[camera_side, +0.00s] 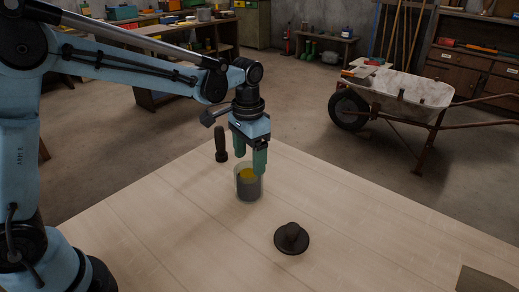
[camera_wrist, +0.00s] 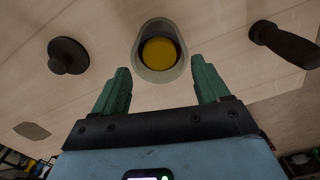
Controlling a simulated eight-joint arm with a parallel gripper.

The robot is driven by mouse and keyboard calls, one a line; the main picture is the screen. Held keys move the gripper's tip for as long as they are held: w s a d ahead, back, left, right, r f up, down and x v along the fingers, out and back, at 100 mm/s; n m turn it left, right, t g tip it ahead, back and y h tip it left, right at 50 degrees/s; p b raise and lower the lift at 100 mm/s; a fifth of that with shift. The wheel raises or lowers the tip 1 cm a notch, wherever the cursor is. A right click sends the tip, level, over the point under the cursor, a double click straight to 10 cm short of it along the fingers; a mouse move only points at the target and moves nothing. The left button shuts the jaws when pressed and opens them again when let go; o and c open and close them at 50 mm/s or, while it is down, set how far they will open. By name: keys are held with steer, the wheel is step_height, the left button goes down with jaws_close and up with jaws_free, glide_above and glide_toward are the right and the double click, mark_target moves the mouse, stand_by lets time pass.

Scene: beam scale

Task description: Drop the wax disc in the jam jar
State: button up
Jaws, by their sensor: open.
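The jam jar (camera_side: 250,190) is a greyish see-through cylinder standing upright on the table. The wax disc (camera_side: 247,174) is yellow and shows inside the jar's upper part. In the wrist view the disc (camera_wrist: 160,53) lies within the jar's pale rim (camera_wrist: 144,68), with a dark ring around it. My gripper (camera_side: 250,162) points down at the jar, its green fingertips close to the mouth. In the wrist view the fingers of my gripper (camera_wrist: 162,74) are spread wide with nothing between them. Whether a fingertip touches the jar cannot be told.
A black knobbed lid-like piece (camera_side: 292,239) lies on the table in front of the jar. A dark handled tool (camera_side: 221,144) stands behind the jar. A flat brown piece (camera_side: 486,281) lies at the front right. The right side of the table (camera_side: 385,215) is mostly clear.

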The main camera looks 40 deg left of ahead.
step_height(320, 180, up, 12)
steer(key=s+a+f+n+t, duration=0.1)
steer(key=s+a+f+t, duration=0.1)
steer(key=s, duration=0.5)
steer(key=s+a+f+n+t, duration=0.2)
steer(key=s+f+t, duration=0.3)
steer(key=s, duration=0.2)
steer(key=shift+a+f, duration=0.35)
